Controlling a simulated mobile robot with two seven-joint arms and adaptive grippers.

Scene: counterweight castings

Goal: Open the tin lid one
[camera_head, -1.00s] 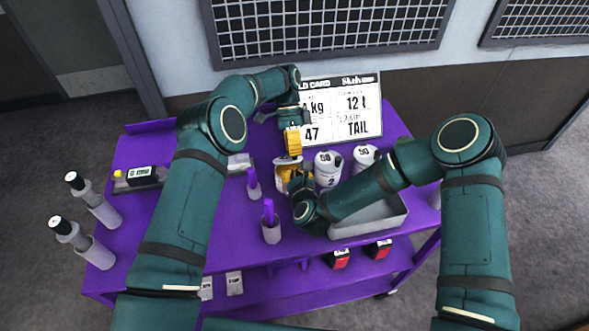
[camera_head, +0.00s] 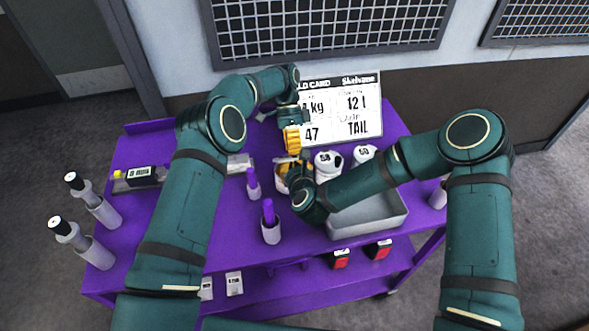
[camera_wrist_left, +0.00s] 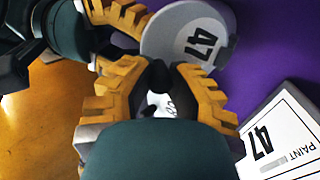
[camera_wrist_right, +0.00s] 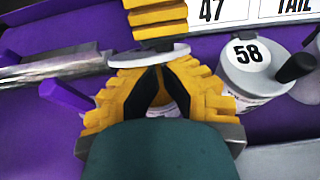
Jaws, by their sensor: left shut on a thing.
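The tin marked 47 stands on the purple cart, mostly hidden in the head view by my grippers; part of the tin (camera_head: 282,178) shows. Its round grey lid (camera_wrist_left: 196,45) shows in the left wrist view. In the right wrist view the lid (camera_wrist_right: 150,55) appears nearly edge-on, tilted unlike the neighbouring tin's top. My left gripper (camera_head: 294,150) is above the tin, its yellow fingers closed on a dark part beside the lid (camera_wrist_left: 158,75). My right gripper (camera_wrist_right: 160,75) is low at the tin, its fingers close together; what lies between them is partly hidden.
A tin marked 58 (camera_wrist_right: 250,70) with a dark handle stands just right, another white tin (camera_head: 364,155) beyond it. A grey tray (camera_head: 370,222) lies in front of them. A card board (camera_head: 345,105) stands behind. Purple-handled tools in holders (camera_head: 271,230) stand at the front left.

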